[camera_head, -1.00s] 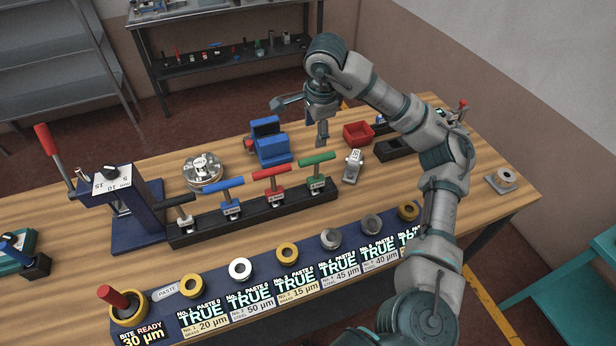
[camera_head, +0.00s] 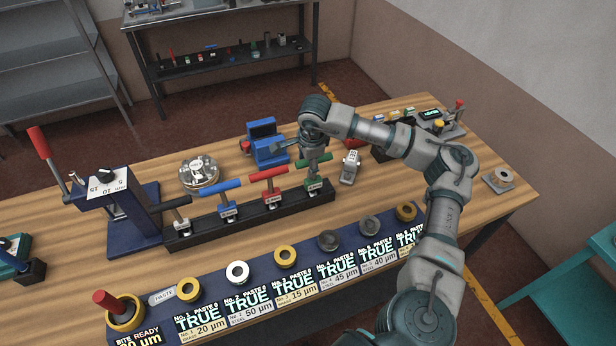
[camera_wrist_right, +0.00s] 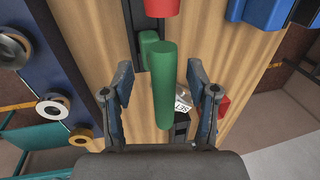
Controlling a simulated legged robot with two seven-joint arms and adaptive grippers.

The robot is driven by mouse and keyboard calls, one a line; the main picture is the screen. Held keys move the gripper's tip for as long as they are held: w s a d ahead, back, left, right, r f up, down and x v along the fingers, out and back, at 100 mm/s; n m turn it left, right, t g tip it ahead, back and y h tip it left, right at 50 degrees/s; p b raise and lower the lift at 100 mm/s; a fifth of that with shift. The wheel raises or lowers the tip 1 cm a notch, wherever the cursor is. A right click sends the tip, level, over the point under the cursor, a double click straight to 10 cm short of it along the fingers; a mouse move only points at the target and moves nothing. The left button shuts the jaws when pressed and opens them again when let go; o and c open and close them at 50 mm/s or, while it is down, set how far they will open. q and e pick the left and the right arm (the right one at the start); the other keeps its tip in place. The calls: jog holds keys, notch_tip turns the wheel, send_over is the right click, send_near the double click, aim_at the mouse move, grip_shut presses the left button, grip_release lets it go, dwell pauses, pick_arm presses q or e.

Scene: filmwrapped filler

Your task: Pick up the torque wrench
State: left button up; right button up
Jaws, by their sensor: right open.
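Several T-handled tools stand upright in a long black rack (camera_head: 250,215): a black-handled one (camera_head: 178,203), a blue one (camera_head: 221,188), a red one (camera_head: 268,174) and a green one (camera_head: 306,163). Which of them is the torque wrench I cannot tell from markings. My right gripper (camera_head: 314,172) is right over the green-handled tool, hiding part of its handle. In the right wrist view the green handle (camera_wrist_right: 164,95) lies between the open fingers of the right gripper (camera_wrist_right: 162,95), apart from both. My left gripper is not in view.
A blue panel (camera_head: 275,275) with several rings and labels lies in front of the rack. A blue press with a red lever (camera_head: 50,153) stands left. A blue vise (camera_head: 266,143) and a grey metal device (camera_head: 349,168) stand behind. A red tray (camera_wrist_right: 222,106) is near the right fingers.

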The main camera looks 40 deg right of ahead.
jog(key=d, duration=0.1)
jog(key=d+f, duration=0.1)
jog(key=d, duration=0.1)
jog(key=shift+d+f, duration=0.1)
jog(key=shift+d, duration=0.05)
jog(key=shift+c, duration=0.3)
jog(key=shift+d+f, duration=0.1)
jog(key=shift+d, duration=0.1)
jog(key=c, duration=0.8)
jog(key=shift+a, duration=0.4)
grip_shut()
jog(key=shift+a+r, duration=0.25)
jog(key=shift+a, duration=0.25)
jog(key=shift+a+r, duration=0.2)
jog(key=shift+a, duration=0.3)
jog(key=shift+d, duration=0.1)
jog(key=shift+d+r, duration=0.1)
jog(key=shift+d, duration=0.25)
jog(key=r, duration=0.4)
jog(key=shift+w+d+r, duration=0.1)
jog(key=shift+w+d, duration=0.05)
jog(key=shift+d, duration=0.15)
jog(key=r, duration=0.4)
jog(key=shift+a+r, duration=0.2)
jog(key=shift+r, duration=0.05)
jog(key=shift+a+r, duration=0.1)
jog(key=shift+r, duration=0.35)
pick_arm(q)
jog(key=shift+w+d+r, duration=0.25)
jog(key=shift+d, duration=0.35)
